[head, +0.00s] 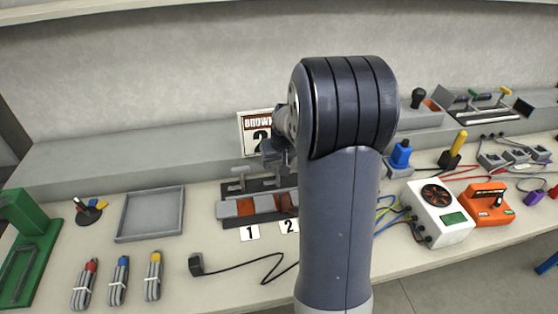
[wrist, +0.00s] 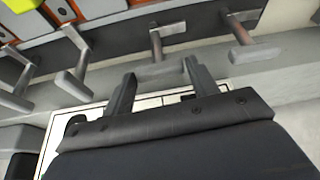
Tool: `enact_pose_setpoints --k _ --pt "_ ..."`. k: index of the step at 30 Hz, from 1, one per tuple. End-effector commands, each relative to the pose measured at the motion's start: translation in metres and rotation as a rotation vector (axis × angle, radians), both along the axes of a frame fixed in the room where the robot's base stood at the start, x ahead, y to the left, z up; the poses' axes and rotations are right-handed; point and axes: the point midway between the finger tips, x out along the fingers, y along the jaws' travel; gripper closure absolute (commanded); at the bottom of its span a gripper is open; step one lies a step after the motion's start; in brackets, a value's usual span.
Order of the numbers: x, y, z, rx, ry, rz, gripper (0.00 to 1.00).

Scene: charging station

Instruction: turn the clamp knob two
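The clamp block (head: 228,208) stands on the bench, with number cards 1 (head: 249,233) and 2 (head: 289,226) in front. A grey T-shaped knob (head: 238,174) rises above the card 1 side. My gripper (head: 276,152) is over the card 2 side, largely hidden by my arm, so the knob there is unclear. In the wrist view my gripper (wrist: 160,76) has its two fingers spread apart. A metal T-shaped knob (wrist: 157,44) lies just ahead of the gap between the fingertips; I cannot tell whether they touch. Other knobs stand left (wrist: 78,60) and right (wrist: 241,38).
A sign (head: 256,130) stands close behind the clamps. A black cable (head: 240,267) and grey tray (head: 150,214) lie to the left. A white box with a fan (head: 438,213) and an orange box (head: 488,205) stand right. My arm covers the middle of the bench.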

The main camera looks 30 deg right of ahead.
Motion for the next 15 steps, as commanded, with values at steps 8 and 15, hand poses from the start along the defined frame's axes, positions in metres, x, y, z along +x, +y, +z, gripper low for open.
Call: enact_pose_setpoints --k 8,15 --pt "-0.0001 -0.0001 0.0002 0.000 0.000 0.000 0.67" --pt "-0.0001 0.0007 0.0003 0.000 0.002 -0.030 0.71"
